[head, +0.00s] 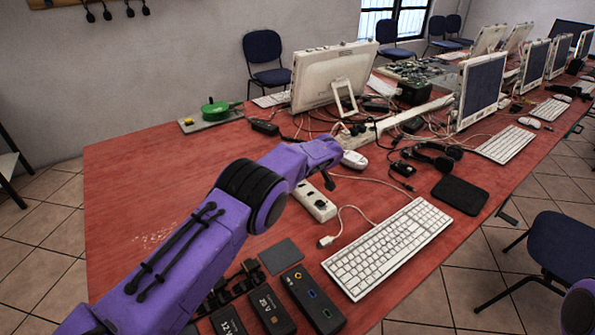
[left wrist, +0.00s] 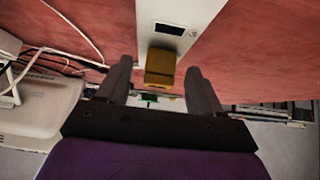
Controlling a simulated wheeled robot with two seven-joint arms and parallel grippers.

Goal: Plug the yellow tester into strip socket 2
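A yellow block, the tester (left wrist: 160,66), shows in the left wrist view between the two fingers of my left gripper (left wrist: 158,72). A gap shows on each side of it, so the fingers are open around or above it. It appears against the end of a white power strip (left wrist: 152,22) with a dark rectangle on its face; I cannot tell whether it is seated. In the head view my left gripper (head: 329,180) is over the far end of a white strip (head: 312,199), and the tester is hidden there. My right gripper is out of view.
A white keyboard (head: 388,246), a mouse (head: 354,159) and a black pad (head: 460,195) lie to the right. Dark boxes (head: 312,300) stand at the near edge. A monitor (head: 333,78) and tangled cables are behind. The red table's left side (head: 140,190) is clear.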

